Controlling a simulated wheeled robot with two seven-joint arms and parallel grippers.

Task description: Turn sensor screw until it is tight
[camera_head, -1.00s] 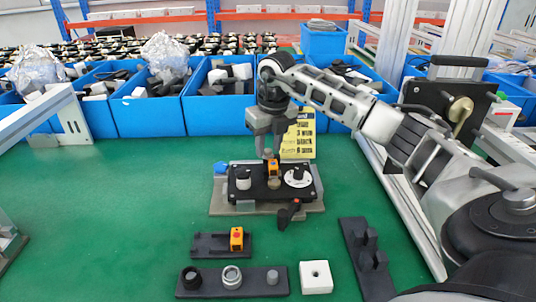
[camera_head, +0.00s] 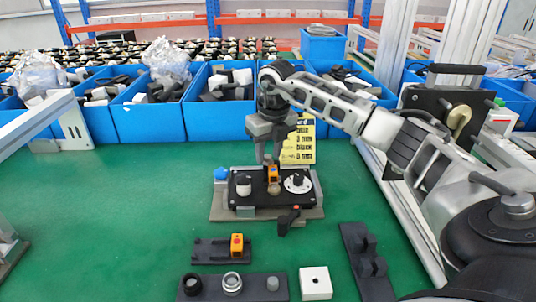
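An orange sensor (camera_head: 272,174) stands upright in the middle of a black fixture (camera_head: 262,201), with a white cylinder (camera_head: 243,186) on its left and a white dial (camera_head: 297,183) on its right. My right gripper (camera_head: 269,160) points straight down at the top of the sensor. Its fingertips are very close to the sensor. Whether they touch or grip it, and the screw itself, are too small to tell. A black lever with a red tip (camera_head: 289,220) sits at the fixture's front edge. My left gripper is not recognisable in view.
In front lie a black holder (camera_head: 212,252) with another orange sensor (camera_head: 237,245), a black tray (camera_head: 255,287) with round parts, a white block (camera_head: 315,283) and a black rack (camera_head: 364,262). Blue bins (camera_head: 150,122) line the back. The green table (camera_head: 110,215) is clear at left.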

